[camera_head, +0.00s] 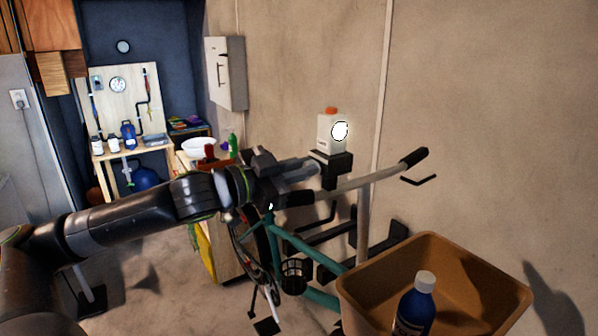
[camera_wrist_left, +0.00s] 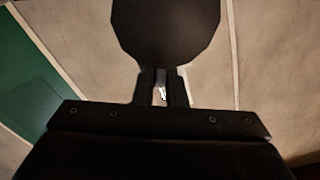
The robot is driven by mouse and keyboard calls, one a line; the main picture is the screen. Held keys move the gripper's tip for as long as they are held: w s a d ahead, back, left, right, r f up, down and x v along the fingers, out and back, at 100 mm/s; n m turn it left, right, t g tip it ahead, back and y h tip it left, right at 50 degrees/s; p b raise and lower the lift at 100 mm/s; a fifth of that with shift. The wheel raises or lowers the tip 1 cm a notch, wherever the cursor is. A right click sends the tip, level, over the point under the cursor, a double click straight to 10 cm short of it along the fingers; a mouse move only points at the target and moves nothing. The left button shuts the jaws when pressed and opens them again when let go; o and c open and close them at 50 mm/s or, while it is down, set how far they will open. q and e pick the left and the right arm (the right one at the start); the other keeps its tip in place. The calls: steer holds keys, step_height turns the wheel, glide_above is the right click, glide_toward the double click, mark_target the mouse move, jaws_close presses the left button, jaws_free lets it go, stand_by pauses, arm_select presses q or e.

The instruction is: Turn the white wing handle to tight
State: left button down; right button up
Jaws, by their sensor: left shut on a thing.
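My left arm comes in from the left, and my left gripper (camera_head: 306,166) reaches to a dark bracket (camera_head: 332,166) by the bicycle's handlebar. In the left wrist view, the two dark fingers (camera_wrist_left: 161,90) are close together on a small whitish piece, the white wing handle (camera_wrist_left: 162,94). Only a sliver of it shows between the fingers. A large dark round disc (camera_wrist_left: 165,30) lies just beyond the fingertips. The handle's angle cannot be told. My right gripper is not in view.
A teal bicycle (camera_head: 300,248) with a curved handlebar (camera_head: 365,182) stands below the gripper. A white box with an orange top (camera_head: 325,140) sits above the bracket. A tan bin (camera_head: 455,250) holding a blue bottle (camera_head: 414,308) is at front right. A workbench (camera_head: 125,150) stands behind.

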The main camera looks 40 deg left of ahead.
arm_select(q)
steer(key=m+b, duration=0.1)
steer(key=m, duration=0.6)
steer(key=f+m+b, duration=0.1)
steer(key=m, duration=0.3)
steer(key=shift+s+d+b, duration=0.15)
steer(key=shift+d+b, duration=0.15)
steer(key=shift+m, duration=0.3)
steer(key=c, duration=1.5)
jaws_free()
